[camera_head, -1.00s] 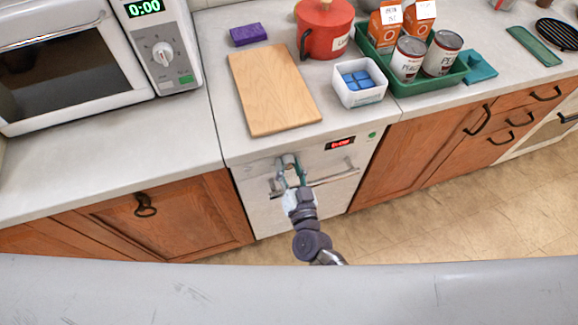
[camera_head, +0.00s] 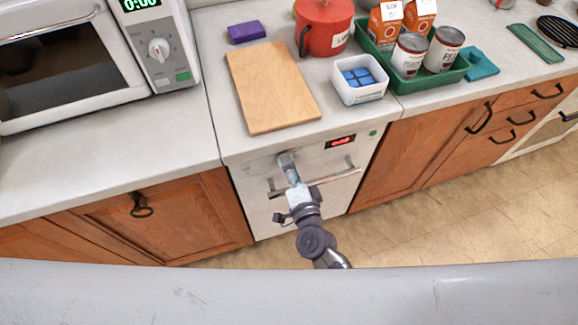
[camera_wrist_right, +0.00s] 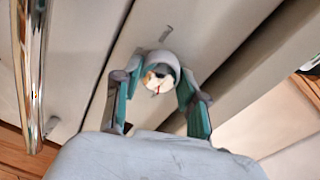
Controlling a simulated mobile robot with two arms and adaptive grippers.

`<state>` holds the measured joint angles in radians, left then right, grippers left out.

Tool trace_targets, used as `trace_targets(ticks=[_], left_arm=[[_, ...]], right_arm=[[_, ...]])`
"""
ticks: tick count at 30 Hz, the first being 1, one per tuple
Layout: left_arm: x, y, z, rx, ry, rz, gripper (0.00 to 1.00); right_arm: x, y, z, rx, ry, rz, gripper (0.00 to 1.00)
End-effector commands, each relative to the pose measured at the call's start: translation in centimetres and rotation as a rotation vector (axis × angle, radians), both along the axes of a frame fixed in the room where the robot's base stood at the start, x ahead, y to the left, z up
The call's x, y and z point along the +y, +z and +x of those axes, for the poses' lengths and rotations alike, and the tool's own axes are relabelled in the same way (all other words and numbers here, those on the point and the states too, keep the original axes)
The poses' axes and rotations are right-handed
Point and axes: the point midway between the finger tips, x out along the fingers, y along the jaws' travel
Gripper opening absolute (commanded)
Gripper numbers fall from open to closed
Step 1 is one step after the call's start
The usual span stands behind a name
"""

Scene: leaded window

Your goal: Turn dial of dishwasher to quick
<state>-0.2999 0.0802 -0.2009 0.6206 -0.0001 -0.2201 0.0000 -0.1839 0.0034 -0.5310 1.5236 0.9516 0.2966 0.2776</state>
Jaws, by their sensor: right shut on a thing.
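The dishwasher (camera_head: 250,198) has a white front under the counter, with a metal bar handle (camera_head: 335,180) across it. Its grey round dial (camera_head: 286,159) is on the upper left of the front. My right gripper (camera_head: 290,172) reaches up to the dial from below and is shut on it. In the right wrist view the dial (camera_wrist_right: 160,70) sits between the two teal-padded fingers (camera_wrist_right: 158,88). The dial's setting marks are too small to read, and my gripper partly hides the dial in the head view. My left gripper is not in view.
A red display (camera_head: 341,142) and a green button (camera_head: 373,134) are right of the dial. The handle (camera_wrist_right: 32,75) runs close by in the wrist view. A wooden board (camera_head: 272,87), a white tub (camera_head: 361,95) and a green tray (camera_head: 430,80) stand on the counter above.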

Motion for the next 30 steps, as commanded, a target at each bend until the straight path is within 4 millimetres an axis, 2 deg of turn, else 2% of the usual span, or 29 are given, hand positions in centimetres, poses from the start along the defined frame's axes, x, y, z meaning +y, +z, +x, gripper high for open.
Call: trace_targets(ticks=[18,30], left_arm=[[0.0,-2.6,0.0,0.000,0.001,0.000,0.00],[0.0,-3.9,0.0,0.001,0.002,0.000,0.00]], right_arm=[[-0.1,-0.3,0.0,0.180,-0.002,0.557,0.07],[-0.2,-0.4,0.0,0.272,-0.002,0.838,0.07]])
